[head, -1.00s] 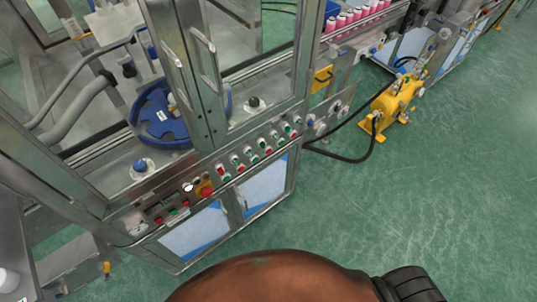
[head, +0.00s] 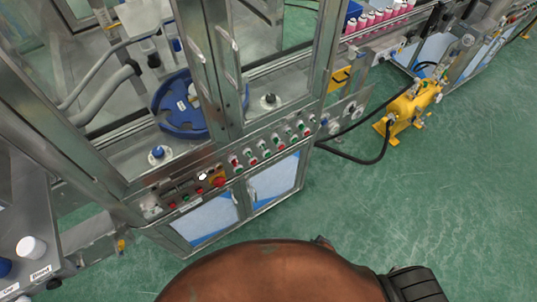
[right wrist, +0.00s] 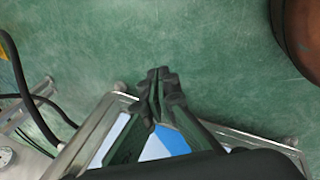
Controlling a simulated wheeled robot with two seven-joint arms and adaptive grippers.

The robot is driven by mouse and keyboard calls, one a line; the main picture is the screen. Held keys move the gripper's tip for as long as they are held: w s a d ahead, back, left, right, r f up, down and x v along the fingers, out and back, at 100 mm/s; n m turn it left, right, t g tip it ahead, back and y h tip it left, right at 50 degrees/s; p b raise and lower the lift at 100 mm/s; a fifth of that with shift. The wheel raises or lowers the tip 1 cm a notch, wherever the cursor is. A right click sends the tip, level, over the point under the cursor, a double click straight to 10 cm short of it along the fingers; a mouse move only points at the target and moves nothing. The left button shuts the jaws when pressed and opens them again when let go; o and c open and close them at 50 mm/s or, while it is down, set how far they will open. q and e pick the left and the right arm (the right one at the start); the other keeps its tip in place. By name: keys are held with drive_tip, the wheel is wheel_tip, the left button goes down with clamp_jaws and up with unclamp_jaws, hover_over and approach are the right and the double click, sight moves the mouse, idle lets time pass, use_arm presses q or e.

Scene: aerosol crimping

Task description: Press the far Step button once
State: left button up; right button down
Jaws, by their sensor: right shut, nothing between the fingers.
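The control panel (head: 228,172) runs along the front edge of the crimping machine in the head view. The labels are too small to read, so I cannot tell which is the far Step button. My right gripper (right wrist: 158,78) shows in the right wrist view with its fingers together and empty, in front of the green floor and above the cabinet's edge. No button shows beside its tips. My left gripper is out of view.
Metal door frames with handles (head: 228,40) stand above the panel. A blue rotary fixture (head: 183,118) sits inside the machine. A yellow pump (head: 408,105) with a black hose (head: 355,160) stands on the floor to the right. Open green floor (head: 460,200) lies at the right.

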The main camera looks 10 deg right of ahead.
sight(268, 154)
drive_tip(key=w+a+r+n+t+p, duration=0.1)
drive_tip(key=w+a+r, duration=0.3)
drive_tip(key=r, duration=0.9)
drive_tip(key=w+a+r+n+t+h+p, duration=0.1)
drive_tip(key=w+a+r+n+t, duration=0.3)
drive_tip(key=w+r, duration=0.5)
drive_tip(key=w+a+r+n+t+p, duration=0.2)
drive_tip(key=w+a+r, duration=0.3)
drive_tip(key=r, duration=1.2)
drive_tip(key=shift+w+r, duration=0.3)
drive_tip(key=shift+w, duration=0.9)
drive_tip(key=shift+w, duration=0.1)
drive_tip(key=w+a+b, duration=0.3)
drive_tip(key=w, duration=0.5)
